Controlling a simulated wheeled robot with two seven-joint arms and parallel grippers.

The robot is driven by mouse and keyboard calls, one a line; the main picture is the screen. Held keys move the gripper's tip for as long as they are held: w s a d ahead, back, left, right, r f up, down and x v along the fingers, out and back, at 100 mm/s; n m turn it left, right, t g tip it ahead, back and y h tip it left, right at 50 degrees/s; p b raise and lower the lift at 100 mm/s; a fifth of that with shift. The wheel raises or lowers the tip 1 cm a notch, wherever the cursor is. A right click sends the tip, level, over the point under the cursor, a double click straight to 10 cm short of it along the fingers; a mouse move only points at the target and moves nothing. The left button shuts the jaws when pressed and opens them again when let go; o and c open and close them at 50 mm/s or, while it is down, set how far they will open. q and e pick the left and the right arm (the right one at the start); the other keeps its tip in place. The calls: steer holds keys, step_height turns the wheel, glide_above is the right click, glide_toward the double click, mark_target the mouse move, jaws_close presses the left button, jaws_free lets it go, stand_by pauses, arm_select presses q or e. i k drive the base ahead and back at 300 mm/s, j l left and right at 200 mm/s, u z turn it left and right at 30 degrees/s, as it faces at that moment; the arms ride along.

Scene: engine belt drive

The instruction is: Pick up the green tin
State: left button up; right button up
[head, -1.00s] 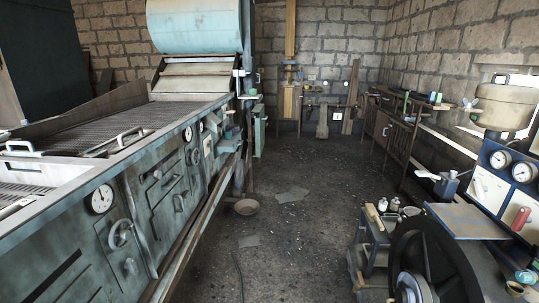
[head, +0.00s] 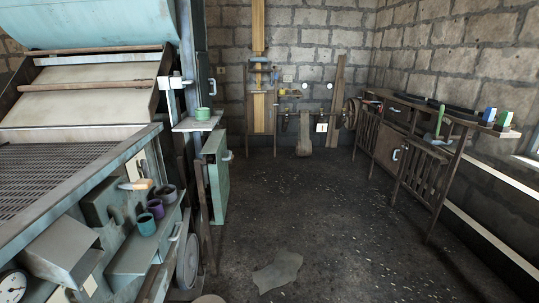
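A small green tin (head: 203,114) stands upright on a narrow ledge (head: 190,124) fixed to the post at the right end of the large machine. A teal tin (head: 147,223) stands lower and nearer, on a grey-green shelf (head: 130,262) on the machine's side. A purple tin (head: 156,208) and a dark grey tin (head: 167,193) stand behind it in a row. I cannot tell for certain which of the green and teal tins is the one named. Neither of my grippers is in view.
A green cabinet (head: 216,175) stands beside the ledge. A wooden bench (head: 420,130) with blue and green boxes runs along the right wall. A flat grey scrap (head: 278,272) lies on the floor.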

mark_target(201, 113)
steer(key=i+l+u, duration=0.1)
steer(key=i, duration=0.45)
steer(key=i+l+u, duration=0.1)
steer(key=i+l, duration=0.15)
steer(key=i, duration=0.25)
steer(key=i+l, duration=0.25)
steer(key=i, duration=0.25)
steer(key=i+l+u, duration=0.15)
steer(key=i, duration=0.4)
steer(key=l, duration=0.1)
